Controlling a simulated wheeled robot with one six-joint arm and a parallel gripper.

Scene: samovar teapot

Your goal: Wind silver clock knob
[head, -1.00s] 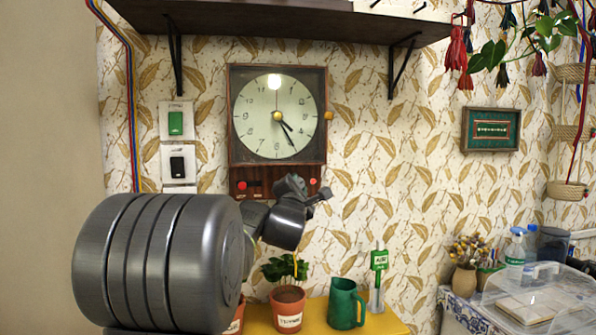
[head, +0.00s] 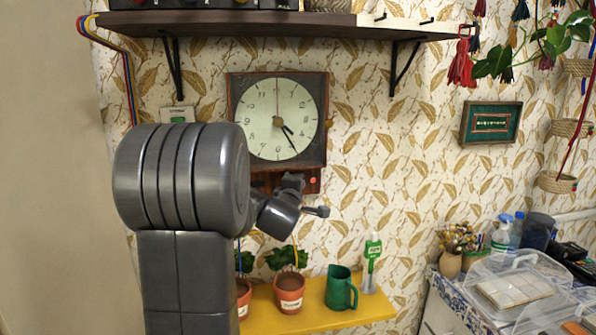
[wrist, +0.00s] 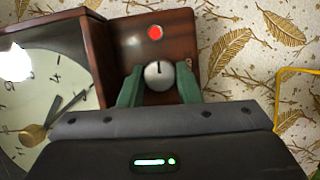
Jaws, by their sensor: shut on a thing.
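The wall clock (head: 303,103) has a dark wooden frame and a cream face, with a wooden panel (wrist: 187,37) below the face. The silver knob (wrist: 158,74) is a round disc with a dark mark on the panel in the wrist view. My gripper (wrist: 158,84) has its two green fingers on either side of the knob, shut on it. In the head view my gripper (head: 291,182) is at the panel under the clock face, and it hides the knob.
A red button (wrist: 155,32) sits on the panel beside the knob; it also shows in the head view (head: 312,181). A shelf (head: 280,24) hangs above the clock. Below, a yellow shelf (head: 325,318) carries potted plants (head: 289,292) and a green mug (head: 340,290).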

